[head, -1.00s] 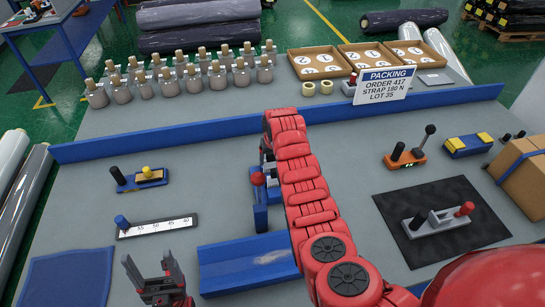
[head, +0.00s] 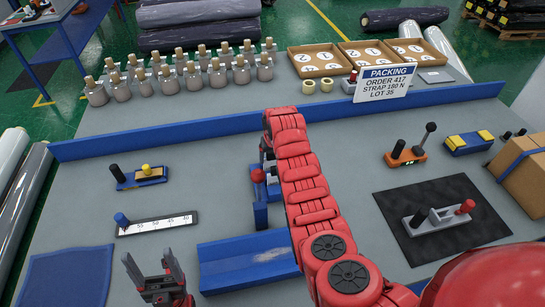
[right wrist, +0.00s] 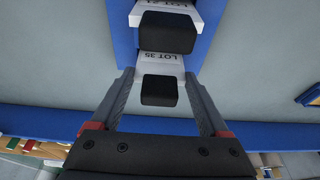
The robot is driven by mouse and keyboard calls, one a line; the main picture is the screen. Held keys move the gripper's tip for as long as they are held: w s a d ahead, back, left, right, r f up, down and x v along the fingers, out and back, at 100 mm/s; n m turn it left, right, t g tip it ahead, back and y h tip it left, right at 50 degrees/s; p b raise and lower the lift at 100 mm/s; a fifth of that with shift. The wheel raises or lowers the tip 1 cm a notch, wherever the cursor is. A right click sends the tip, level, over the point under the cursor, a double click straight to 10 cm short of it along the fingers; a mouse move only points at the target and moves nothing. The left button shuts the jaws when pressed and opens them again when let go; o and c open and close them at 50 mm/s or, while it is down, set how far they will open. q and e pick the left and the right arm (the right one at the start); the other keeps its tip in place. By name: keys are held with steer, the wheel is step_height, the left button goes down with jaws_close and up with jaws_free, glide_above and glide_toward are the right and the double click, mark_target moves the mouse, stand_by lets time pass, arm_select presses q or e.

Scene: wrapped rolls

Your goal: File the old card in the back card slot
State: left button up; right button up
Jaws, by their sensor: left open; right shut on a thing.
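In the right wrist view, my right gripper (right wrist: 158,76) is shut on a white card marked LOT 35 (right wrist: 172,64), which has a black grip block (right wrist: 158,91). Beyond it, a second white card (right wrist: 190,15) with a black block (right wrist: 167,32) sits at a blue holder (right wrist: 123,40); its lot number is partly covered. In the head view, the blue holder (head: 260,212) is largely hidden behind my red right arm, so its slots and my right gripper are not clear. My left gripper (head: 149,268) is open and empty at the lower left, fingers up.
A packing sign (head: 385,84) reads LOT 35. A blue rail (head: 150,139) crosses the bench. A blue channel (head: 225,268) lies in front of the holder. A scale strip (head: 155,224), a black mat (head: 400,205) and a cardboard box (head: 525,175) lie to the sides.

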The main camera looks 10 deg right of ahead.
steer(key=shift+f, duration=0.1)
steer(key=o, duration=1.2)
steer(key=p+v, duration=0.1)
steer(key=v, duration=1.6)
steer(key=shift+r+p, duration=0.25)
steer(key=shift+p, duration=0.1)
